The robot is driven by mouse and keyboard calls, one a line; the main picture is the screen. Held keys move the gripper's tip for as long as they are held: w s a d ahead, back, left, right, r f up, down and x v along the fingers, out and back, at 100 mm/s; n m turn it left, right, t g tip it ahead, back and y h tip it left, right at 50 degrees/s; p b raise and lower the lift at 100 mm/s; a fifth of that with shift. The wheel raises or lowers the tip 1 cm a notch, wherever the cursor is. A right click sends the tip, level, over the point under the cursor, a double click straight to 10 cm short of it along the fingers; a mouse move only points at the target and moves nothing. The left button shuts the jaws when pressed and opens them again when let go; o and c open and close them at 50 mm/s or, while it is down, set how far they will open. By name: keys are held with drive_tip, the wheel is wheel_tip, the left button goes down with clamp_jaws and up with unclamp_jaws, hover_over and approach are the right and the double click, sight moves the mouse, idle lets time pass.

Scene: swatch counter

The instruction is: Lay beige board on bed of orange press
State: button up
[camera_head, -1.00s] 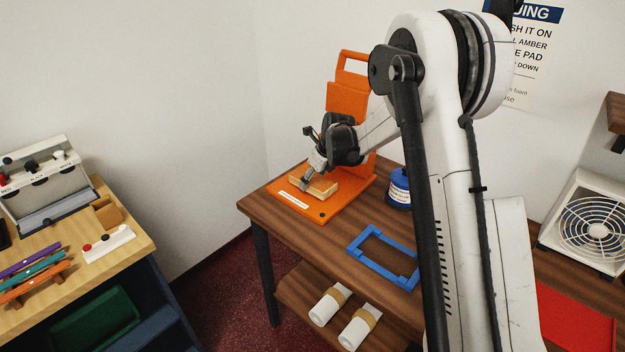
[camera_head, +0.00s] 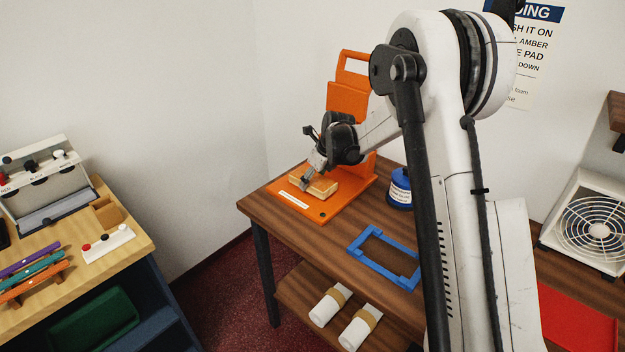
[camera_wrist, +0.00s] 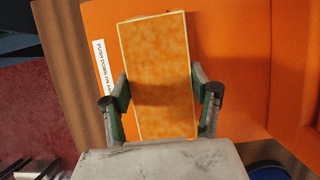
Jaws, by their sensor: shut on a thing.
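The beige board (camera_head: 321,187) is a small tan block over the bed of the orange press (camera_head: 318,216). In the wrist view the board (camera_wrist: 158,70) is a tilted rectangle with pale edges and a mottled orange-looking face. My gripper (camera_head: 310,181) is shut on the board's long sides; its fingers also show in the wrist view (camera_wrist: 161,98). The board is on the bed or just above it; I cannot tell which. The press lid (camera_head: 348,98) stands raised behind. The gripper hides part of the board in the head view.
A blue tub (camera_head: 400,188) stands right of the press. A blue frame (camera_head: 376,263) lies nearer on the brown table (camera_head: 290,240). White rolls (camera_head: 329,306) rest on the lower shelf. A light wood counter (camera_head: 125,250) stands at left; a fan (camera_head: 590,228) is at right.

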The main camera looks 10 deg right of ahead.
drive_tip(key=shift+f+b, duration=0.5)
drive_tip(key=shift+b, duration=0.05)
idle(0.9)
drive_tip(key=shift+s+f+b, duration=0.3)
drive_tip(key=shift+f+b, duration=0.15)
drive_tip(key=shift+b, duration=0.05)
idle(0.5)
drive_tip(key=o, duration=0.9)
drive_tip(key=shift+c, duration=0.2)
drive_tip(key=o, duration=0.5)
drive_tip(key=shift+w+f, duration=0.2)
drive_tip(key=shift+r, duration=0.1)
drive_tip(key=shift+d+r, duration=0.1)
drive_tip(key=shift+r, duration=0.05)
